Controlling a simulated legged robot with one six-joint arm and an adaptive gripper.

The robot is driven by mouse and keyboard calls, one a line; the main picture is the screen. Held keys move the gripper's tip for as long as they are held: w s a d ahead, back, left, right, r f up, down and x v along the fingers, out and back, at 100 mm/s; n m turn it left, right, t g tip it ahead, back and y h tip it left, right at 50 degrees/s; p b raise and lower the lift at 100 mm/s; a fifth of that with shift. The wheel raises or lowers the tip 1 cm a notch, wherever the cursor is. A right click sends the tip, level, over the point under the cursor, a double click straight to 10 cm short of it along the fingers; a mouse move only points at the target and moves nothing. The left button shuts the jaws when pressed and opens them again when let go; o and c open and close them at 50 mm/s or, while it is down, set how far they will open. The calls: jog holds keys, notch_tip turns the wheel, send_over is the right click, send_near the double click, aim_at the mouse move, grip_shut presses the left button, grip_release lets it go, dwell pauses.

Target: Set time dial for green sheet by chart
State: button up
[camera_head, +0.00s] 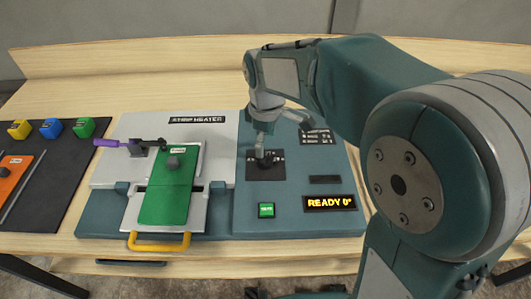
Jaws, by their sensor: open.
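The strip heater (110,177) stands on the wooden table, with a green sheet (167,206) lying on its bed. The time dial (267,166) is on the blue console panel (245,210), on a dark square plate with small markings. My gripper (265,155) points down at the dial, with its fingers open around or just above the knob; contact is unclear. The chart (318,137) is a small dark label behind the dial, partly hidden by my arm and too small to read. The display (330,203) reads "READY 0°". A green button (266,210) sits left of it.
A purple-handled lever (108,143) reaches over the sheet's back end. A yellow handle (160,246) is at the heater's front. A dark mat (40,200) at left holds yellow, blue and green blocks and an orange sheet (12,178).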

aim_at(266, 157)
notch_tip(266, 157, up, 6)
jog(key=shift+f, duration=0.1)
dwell(0.5)
jog(key=s+d+r+m+t, duration=0.1)
jog(key=s+d+m+t, duration=0.4)
jog(key=s+d+m, duration=0.8)
jog(key=s+d, duration=0.1)
jog(key=s, duration=0.3)
jog(key=shift+s+d+m+t, duration=0.15)
jog(key=shift+s+m+t, duration=0.15)
dwell(1.1)
